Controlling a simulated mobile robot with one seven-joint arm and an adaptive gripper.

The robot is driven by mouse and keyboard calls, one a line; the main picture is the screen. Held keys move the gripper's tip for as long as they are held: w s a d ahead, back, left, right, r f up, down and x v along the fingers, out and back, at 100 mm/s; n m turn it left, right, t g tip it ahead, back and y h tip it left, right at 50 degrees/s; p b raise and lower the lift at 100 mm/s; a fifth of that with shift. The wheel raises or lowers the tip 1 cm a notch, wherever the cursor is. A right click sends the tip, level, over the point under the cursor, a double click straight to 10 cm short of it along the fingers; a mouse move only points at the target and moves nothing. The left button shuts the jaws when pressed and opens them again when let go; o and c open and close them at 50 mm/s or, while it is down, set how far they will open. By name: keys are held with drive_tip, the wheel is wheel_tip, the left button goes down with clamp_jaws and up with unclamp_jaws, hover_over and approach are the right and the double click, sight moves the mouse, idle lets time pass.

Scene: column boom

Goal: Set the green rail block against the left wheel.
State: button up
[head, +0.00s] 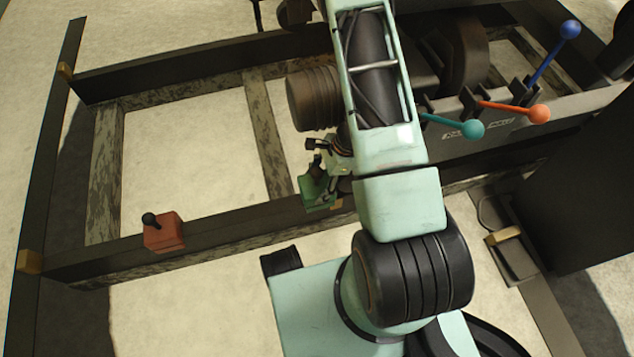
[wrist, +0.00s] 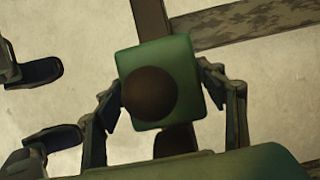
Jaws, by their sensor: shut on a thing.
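The green rail block (head: 316,193) is in my gripper (head: 320,172), over or beside the near rail in the middle of the head view. In the wrist view the block (wrist: 182,60) is a rounded green square with a dark round knob (wrist: 150,94). My gripper's fingers (wrist: 164,95) are on both sides, shut on it. I cannot tell whether the block touches the rail. A dark wheel-like round (head: 465,52) shows behind my arm at upper right. I cannot tell which part is the left wheel; my arm hides much of that area.
A red block (head: 164,233) with a black knob sits on the near rail (head: 230,224) at left. A teal lever (head: 471,128), an orange lever (head: 539,113) and a blue lever (head: 569,30) stick out at right. The rail between the two blocks is clear.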

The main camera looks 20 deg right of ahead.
sight(317, 169)
drive_tip(key=shift+f+b, duration=0.4)
drive_tip(key=shift+f, duration=0.45)
drive_tip(key=o, duration=2.1)
drive_tip(key=shift+o, duration=0.2)
wheel_tip(317, 169, up, 10)
